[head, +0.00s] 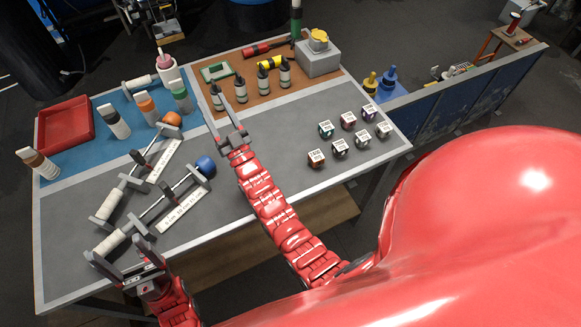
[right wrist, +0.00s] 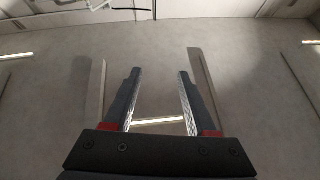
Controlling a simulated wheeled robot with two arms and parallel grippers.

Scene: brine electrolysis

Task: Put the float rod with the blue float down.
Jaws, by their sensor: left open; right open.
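The float rod with the blue float (head: 206,167) lies across a grey stand on the table's front left. Its thin rod runs down-left to a pale cylindrical grip (head: 109,242). A white label strip lies beside it. My left gripper (head: 118,254) is open, with its fingers close to the grip's lower end; I cannot tell whether they touch it. My right gripper (head: 226,122) is open and empty over the table's middle, right of the blue float. The right wrist view also shows its spread fingers (right wrist: 158,85) with nothing between them.
A similar rod with an orange float (head: 172,119) rests just behind. Several bottles (head: 146,108) and a red tray (head: 65,125) stand on the blue mat. Dark bottles (head: 240,88) stand beyond my right gripper. Several labelled cubes (head: 316,158) are at right. The grey table middle (head: 285,125) is clear.

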